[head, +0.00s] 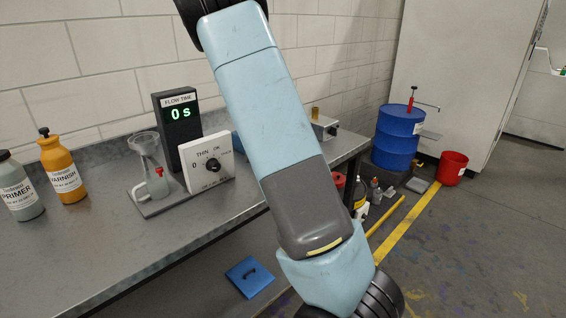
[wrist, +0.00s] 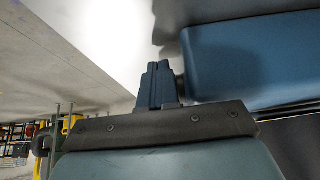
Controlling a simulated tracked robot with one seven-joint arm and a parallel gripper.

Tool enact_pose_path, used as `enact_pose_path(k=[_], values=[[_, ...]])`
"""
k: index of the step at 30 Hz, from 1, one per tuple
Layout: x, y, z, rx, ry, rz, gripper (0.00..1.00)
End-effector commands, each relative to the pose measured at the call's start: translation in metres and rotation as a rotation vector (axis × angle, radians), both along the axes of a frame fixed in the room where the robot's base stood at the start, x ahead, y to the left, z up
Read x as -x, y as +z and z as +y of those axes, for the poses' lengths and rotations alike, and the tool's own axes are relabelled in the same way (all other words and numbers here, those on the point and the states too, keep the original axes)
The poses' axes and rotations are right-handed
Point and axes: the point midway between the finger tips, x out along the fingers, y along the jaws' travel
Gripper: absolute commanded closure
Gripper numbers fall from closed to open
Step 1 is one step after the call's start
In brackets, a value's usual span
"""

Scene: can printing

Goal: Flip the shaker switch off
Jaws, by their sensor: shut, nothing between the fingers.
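My gripper (wrist: 158,76) shows in the wrist view with its two dark fingers shut together and nothing between them. A large blue body (wrist: 250,55) is close to the right of the fingertips. It may be the shaker, but I cannot tell for sure. A small dark part shows between the fingers and this body; I cannot tell whether it is the switch or whether the fingers touch it. In the head view my arm crosses the middle and hides much of the bench behind it; the gripper is not visible there. No shaker switch can be clearly made out.
The bench (head: 100,245) holds a varnish bottle (head: 62,168), a primer bottle (head: 18,190), a flow timer (head: 180,125) reading 0 s, a white dial box (head: 208,160) and a small grey box (head: 324,128).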

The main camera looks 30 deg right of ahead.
Motion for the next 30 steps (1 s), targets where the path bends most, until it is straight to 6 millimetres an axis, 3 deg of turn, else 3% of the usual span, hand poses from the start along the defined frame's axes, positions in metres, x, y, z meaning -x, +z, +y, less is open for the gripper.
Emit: enact_pose_path(k=[20, 30], values=[[0.0, 0.011, 0.002, 0.0, 0.0, 0.0, 1.0], [0.009, 0.01, 0.035, -0.001, -0.011, 0.002, 1.0]])
